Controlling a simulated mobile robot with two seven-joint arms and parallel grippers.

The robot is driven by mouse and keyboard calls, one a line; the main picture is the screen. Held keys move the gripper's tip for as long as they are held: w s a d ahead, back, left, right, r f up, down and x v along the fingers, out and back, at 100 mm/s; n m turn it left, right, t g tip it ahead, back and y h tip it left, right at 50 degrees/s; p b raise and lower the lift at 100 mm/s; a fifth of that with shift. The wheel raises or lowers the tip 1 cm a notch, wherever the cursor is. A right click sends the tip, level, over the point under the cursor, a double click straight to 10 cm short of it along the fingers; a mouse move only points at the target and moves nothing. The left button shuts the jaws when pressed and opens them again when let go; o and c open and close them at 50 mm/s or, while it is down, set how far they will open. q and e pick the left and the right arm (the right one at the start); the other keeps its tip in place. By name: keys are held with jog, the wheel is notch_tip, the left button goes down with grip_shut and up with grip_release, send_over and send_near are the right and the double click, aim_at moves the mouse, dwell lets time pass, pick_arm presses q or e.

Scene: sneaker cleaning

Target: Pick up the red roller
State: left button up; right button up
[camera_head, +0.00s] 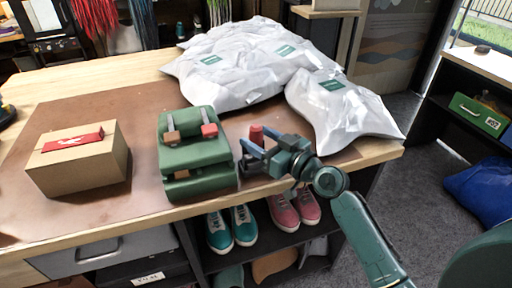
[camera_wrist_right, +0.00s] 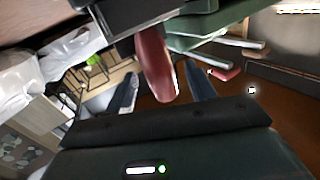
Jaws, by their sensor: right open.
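In the right wrist view the red roller (camera_wrist_right: 154,64) shows between the two open fingers, with a gap on either side. Whether a finger touches it I cannot tell. My left gripper is not in view.
The green case bears small red and brown blocks. A cardboard box (camera_head: 77,164) with a red item on top stands left. White bags (camera_head: 341,108) lie behind and right of my right gripper. Shoes (camera_head: 294,208) sit on a shelf below. Bare mat lies between box and case.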

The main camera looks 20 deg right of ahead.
jog(key=shift+x, duration=0.8)
jog(key=shift+s, duration=0.1)
jog(key=shift+c, duration=0.3)
jog(key=c, duration=1)
